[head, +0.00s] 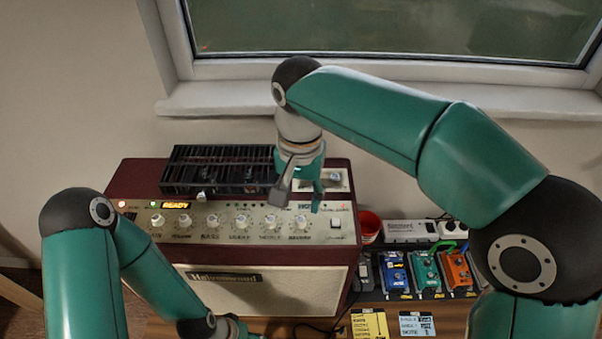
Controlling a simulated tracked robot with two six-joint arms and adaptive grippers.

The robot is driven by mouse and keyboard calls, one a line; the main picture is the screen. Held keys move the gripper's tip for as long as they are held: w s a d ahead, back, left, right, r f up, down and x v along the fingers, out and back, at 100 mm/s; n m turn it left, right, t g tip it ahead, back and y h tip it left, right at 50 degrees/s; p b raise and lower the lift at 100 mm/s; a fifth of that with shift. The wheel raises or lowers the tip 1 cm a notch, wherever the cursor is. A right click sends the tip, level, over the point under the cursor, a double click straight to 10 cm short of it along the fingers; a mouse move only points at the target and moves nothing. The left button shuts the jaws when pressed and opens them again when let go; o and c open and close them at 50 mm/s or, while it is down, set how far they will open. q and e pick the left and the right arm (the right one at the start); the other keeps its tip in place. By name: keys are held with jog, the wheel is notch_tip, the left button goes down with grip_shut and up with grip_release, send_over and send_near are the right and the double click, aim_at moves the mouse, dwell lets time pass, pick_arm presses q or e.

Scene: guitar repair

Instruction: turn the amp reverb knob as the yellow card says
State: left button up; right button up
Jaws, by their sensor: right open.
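The amp (110,181) is a dark red box with a light control panel and a row of pale knobs. The reverb knob (298,222) appears to be the rightmost knob; its exact pointer setting is too small to read. My right gripper (296,205) is open and empty, with its fingers pointing down just above and behind that knob. I cannot tell whether it touches the panel. The yellow card (369,325) lies at the bottom edge of the view, partly cut off, and its writing is too small to read. My left arm reaches down past the bottom edge, with its fingers out of view.
A black rack (218,168) sits on the amp top. A red cup (369,226) stands right of the amp, near blue, teal and orange pedals (425,271) and a power strip (447,229). A blue card (416,324) lies beside the yellow one. The windowsill (220,99) is behind.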

aim_at(301, 219)
notch_tip(301, 219, up, 6)
jog(key=shift+r, duration=0.2)
dwell(0.6)
